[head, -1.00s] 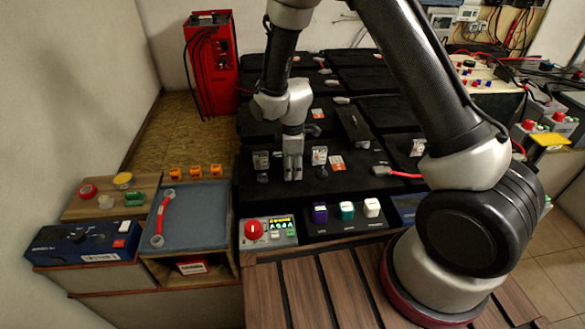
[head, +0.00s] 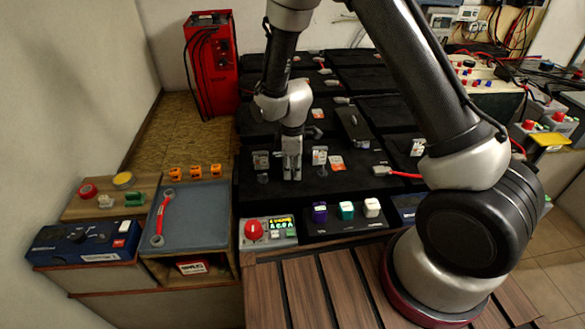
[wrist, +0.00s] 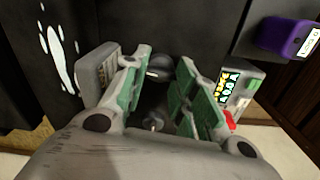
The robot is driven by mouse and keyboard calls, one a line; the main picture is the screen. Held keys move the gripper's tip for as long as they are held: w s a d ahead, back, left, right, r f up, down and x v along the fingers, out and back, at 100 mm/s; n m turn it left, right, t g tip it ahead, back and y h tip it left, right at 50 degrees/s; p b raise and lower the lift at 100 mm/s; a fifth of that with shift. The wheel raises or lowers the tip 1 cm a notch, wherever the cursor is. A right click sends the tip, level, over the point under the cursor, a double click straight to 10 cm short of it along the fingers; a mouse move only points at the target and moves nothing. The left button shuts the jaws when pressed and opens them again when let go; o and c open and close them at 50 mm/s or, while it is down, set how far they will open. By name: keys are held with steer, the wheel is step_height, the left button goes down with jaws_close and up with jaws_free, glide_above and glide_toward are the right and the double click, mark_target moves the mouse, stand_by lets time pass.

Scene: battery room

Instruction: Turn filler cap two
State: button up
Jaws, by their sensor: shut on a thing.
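My gripper (head: 292,178) points down at the front row of black batteries (head: 345,188), between two grey terminal posts. In the wrist view my gripper (wrist: 160,85) has its green-padded fingers on either side of a dark round cap (wrist: 158,70) and is shut on it. The fingers hide much of the cap, and no number on it can be read. In the head view the cap is hidden behind the fingers.
Grey terminals stand close on the left (head: 261,160) and right (head: 320,156) of my gripper. A control box with a red knob (head: 253,230) and purple (head: 320,212), green and white blocks are in front. A blue-grey tray (head: 197,215) holds a red-handled wrench (head: 161,218).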

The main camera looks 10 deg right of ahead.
mark_target(292, 172)
steer(key=m, duration=1.2)
steer(key=shift+m, duration=1.9)
steer(key=o, duration=0.7)
steer(key=shift+o, duration=0.2)
step_height(292, 172, up, 12)
